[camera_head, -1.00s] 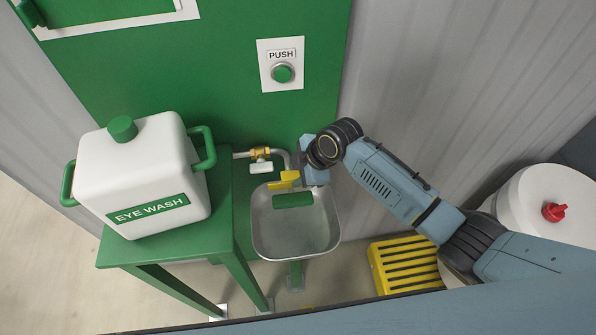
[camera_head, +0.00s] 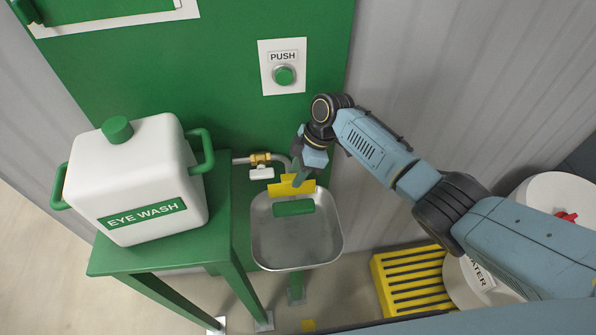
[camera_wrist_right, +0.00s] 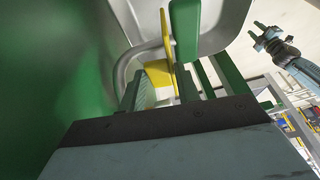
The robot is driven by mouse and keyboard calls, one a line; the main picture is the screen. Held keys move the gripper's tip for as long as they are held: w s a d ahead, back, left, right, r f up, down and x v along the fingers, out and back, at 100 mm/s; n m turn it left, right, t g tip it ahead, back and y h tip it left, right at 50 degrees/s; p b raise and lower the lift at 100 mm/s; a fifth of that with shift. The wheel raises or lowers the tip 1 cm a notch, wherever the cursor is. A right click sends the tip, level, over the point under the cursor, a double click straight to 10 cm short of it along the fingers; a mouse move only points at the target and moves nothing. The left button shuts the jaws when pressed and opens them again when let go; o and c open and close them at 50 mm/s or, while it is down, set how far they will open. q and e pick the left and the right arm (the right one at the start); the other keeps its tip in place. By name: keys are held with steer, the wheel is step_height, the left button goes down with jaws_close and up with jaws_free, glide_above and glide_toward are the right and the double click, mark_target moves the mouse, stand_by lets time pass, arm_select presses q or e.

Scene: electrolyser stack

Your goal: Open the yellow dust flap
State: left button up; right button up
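The yellow dust flap (camera_head: 277,188) is at the back edge of the grey eye-wash basin (camera_head: 262,222), above a green paddle (camera_head: 294,208). It stands out as a yellow plate, partly hidden by my right gripper (camera_head: 300,178). That gripper points down at the flap from above. In the right wrist view the flap (camera_wrist_right: 159,74) shows as a yellow plate just beyond the fingers (camera_wrist_right: 162,92), which look apart. I cannot tell whether a finger touches it. My left arm's gripper (camera_wrist_right: 266,38) is small and distant at the upper right of that view; its opening is unclear.
A white EYE WASH tank (camera_head: 140,185) stands on a green stand (camera_head: 165,256) to the left. A pipe with a brass valve (camera_head: 261,158) runs behind the basin. A green push button (camera_head: 285,75) is on the green panel. A yellow grate (camera_head: 412,280) lies at the right.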

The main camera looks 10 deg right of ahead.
steer(key=o, duration=0.3)
steer(key=shift+r, duration=0.1)
steer(key=v, duration=1.3)
steer(key=shift+w+r, duration=0.1)
